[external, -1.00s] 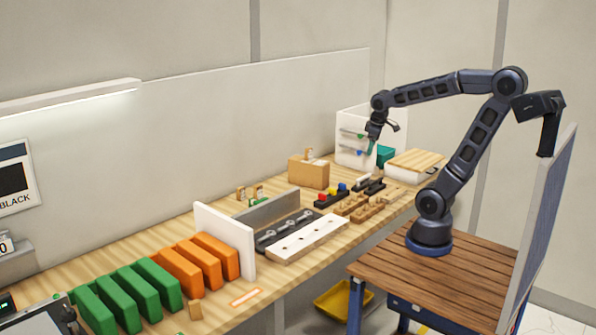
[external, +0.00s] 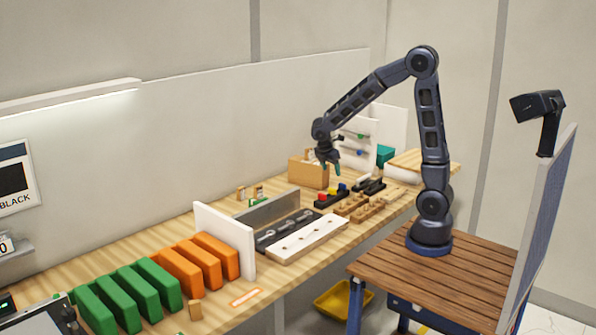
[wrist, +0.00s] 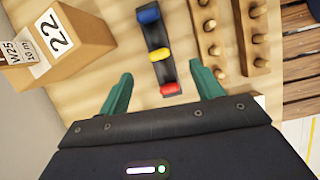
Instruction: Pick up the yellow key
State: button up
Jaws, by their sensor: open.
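The yellow key (wrist: 160,54) sits in a black holder (wrist: 154,34), between a blue key (wrist: 149,14) and a red key (wrist: 170,89) in the wrist view. In the external view the yellow key (external: 333,191) is small, in the black holder on the bench. My gripper (wrist: 160,88) is open and empty, its green fingers apart on either side of the red end of the holder. In the external view my gripper (external: 331,168) is above the holder, close to the cardboard box.
A cardboard box (external: 308,173) labelled 22 stands left of the holder. Wooden peg racks (wrist: 208,35) lie just right of it in the wrist view. A white tray with holes (external: 308,239) and orange blocks (external: 216,256) are farther along the bench (external: 262,298).

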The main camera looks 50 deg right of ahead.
aim_at(332, 188)
jog(key=shift+n, duration=0.5)
jog(key=shift+w+a+f+x, duration=0.1)
jog(key=shift+a+x, duration=0.1)
jog(key=shift+x, duration=1.8)
jog(key=shift+w+a+f+x, duration=0.1)
jog(key=shift+w+a+x, duration=0.1)
jog(key=shift+x, duration=1.8)
jog(key=shift+w+a+f+x, duration=0.1)
jog(key=shift+a+x, duration=0.1)
jog(key=shift+x, duration=1.8)
jog(key=shift+c, duration=0.4)
jog(key=shift+r, duration=0.1)
jog(key=c, duration=1)
